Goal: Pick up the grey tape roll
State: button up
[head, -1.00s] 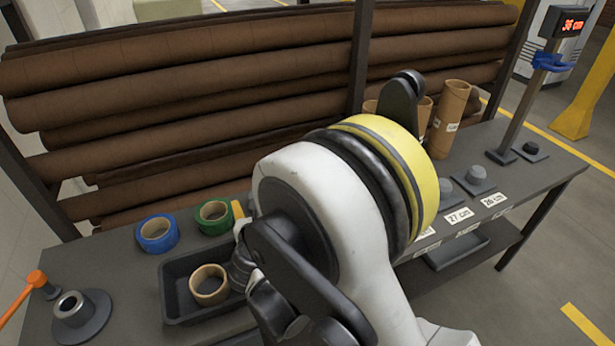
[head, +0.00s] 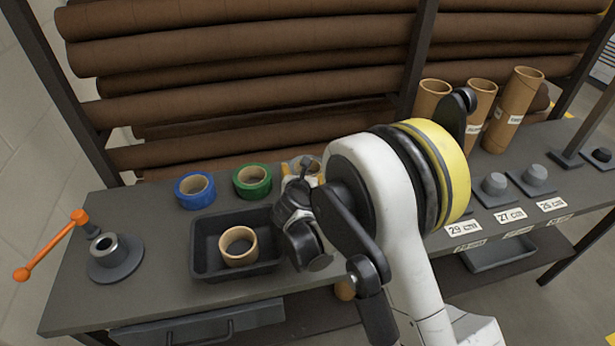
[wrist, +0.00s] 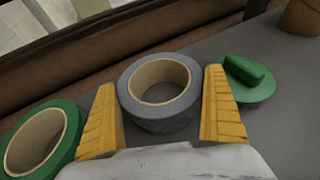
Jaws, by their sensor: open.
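The grey tape roll (wrist: 165,122), with a tan cardboard core, lies flat on the dark tabletop in the wrist view. My gripper (wrist: 160,82) is open, with one yellow finger on each side of the roll. The gaps between fingers and roll look small; I cannot tell whether either finger touches it. In the head view my gripper (head: 304,172) is at the table behind the black tray's right end, and my wrist and arm mostly hide the roll.
A green tape roll (head: 252,181) and a blue one (head: 195,190) lie left of my gripper. A black tray (head: 203,262) holds a tan roll (head: 238,253). A green handled object (wrist: 248,80) is close on the right. Cardboard tubes (head: 508,110) stand further right.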

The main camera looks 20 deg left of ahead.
jog(key=shift+r, duration=0.1)
jog(key=c, duration=1.1)
